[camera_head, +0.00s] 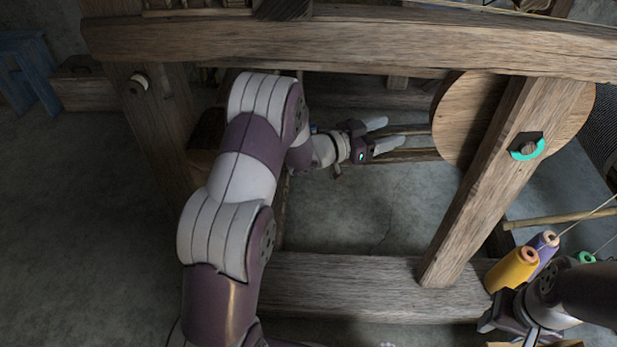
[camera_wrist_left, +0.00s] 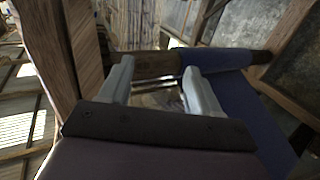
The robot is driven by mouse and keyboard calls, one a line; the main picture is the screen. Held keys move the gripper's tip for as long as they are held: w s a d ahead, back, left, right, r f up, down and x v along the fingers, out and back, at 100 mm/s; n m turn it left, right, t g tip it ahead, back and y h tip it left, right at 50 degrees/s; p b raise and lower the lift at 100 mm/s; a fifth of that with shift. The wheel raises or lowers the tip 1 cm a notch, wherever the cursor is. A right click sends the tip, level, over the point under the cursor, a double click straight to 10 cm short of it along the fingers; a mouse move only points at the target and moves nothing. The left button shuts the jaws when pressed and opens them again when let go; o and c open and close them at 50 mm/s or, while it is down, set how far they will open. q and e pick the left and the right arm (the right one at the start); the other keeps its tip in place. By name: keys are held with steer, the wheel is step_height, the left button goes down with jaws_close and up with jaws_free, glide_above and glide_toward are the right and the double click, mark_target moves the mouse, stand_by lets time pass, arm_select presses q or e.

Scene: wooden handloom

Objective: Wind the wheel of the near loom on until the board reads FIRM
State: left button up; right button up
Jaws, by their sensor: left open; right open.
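The wheel (camera_head: 460,115) is a round wooden disc behind a slanted post on the right of the head view. A bolt with a teal arc (camera_head: 527,149) sits on that post. My left gripper (camera_head: 392,131) reaches in under the top beam. It is open and empty, its fingers pointing toward the wheel's left edge and apart from it. In the left wrist view, a wooden roller (camera_wrist_left: 150,66) with blue cloth (camera_wrist_left: 215,60) lies beyond the open fingers. My right gripper (camera_head: 505,318) is at the lower right, partly hidden and open. No readable board shows.
A thick top beam (camera_head: 330,42) and a lower beam (camera_head: 340,285) bound the space around my left arm. Yellow (camera_head: 512,270) and purple (camera_head: 545,250) thread cones stand close to my right gripper. A blue stool (camera_head: 28,70) stands far left. The floor at left is clear.

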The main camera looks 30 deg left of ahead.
arm_select(q)
steer(key=s+a+f+n+g+y+p, duration=0.2)
steer(key=s+a+f+n+g+y, duration=0.25)
steer(key=s+a+y, duration=0.35)
steer(key=s+r+n+g+y+p, duration=0.2)
steer(key=s+r+g+y+p, duration=0.2)
steer(key=s, duration=0.9)
steer(key=g+p, duration=0.2)
steer(key=shift+s+a+n+p, duration=0.25)
steer(key=shift+s+n+p, duration=0.05)
steer(key=shift+s+n, duration=0.1)
